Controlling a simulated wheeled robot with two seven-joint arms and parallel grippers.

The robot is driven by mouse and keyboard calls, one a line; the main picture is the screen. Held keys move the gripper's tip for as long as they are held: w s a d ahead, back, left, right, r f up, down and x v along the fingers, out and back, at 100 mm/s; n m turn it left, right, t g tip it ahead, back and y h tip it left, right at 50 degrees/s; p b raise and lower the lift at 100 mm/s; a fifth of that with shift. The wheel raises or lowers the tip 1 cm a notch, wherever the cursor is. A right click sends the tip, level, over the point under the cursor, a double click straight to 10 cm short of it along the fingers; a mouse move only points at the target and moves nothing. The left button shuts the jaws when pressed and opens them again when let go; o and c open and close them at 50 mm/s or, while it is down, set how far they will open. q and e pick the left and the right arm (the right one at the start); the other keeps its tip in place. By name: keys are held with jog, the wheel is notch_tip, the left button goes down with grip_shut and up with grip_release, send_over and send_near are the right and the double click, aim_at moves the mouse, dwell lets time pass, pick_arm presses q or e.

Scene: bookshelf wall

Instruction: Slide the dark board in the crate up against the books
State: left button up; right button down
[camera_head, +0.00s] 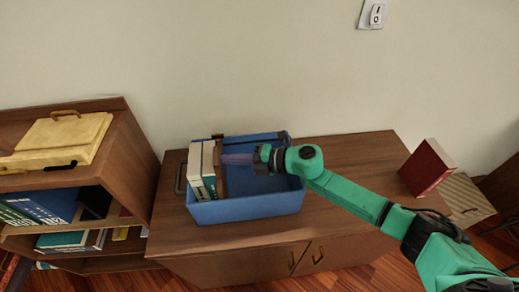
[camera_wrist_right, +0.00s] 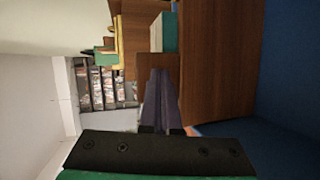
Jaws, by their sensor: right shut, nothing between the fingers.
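The blue crate (camera_head: 250,208) stands on the wooden cabinet. Several upright books (camera_head: 202,170) with pale and green covers stand at its left end. Any gap between board and books is too small to tell. My right gripper (camera_head: 226,159) is shut and empty, reaching left over the crate with its fingertips at the board's upper part. In the right wrist view the shut fingers (camera_wrist_right: 162,85) lie beside the large brown board (camera_wrist_right: 222,60); contact is unclear. My left gripper is out of view.
A bookshelf (camera_head: 140,160) stands left of the cabinet, with a yellow case (camera_head: 62,140) on top. A red book (camera_head: 427,167) stands at the cabinet's right end. The cabinet top (camera_head: 345,150) between crate and red book is clear beneath my arm.

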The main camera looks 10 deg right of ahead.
jog(key=d+b, duration=0.1)
jog(key=d, duration=0.3)
dwell(0.6)
jog(key=b+v, duration=0.5)
jog(key=v, duration=0.9)
jog(key=shift+d, duration=0.25)
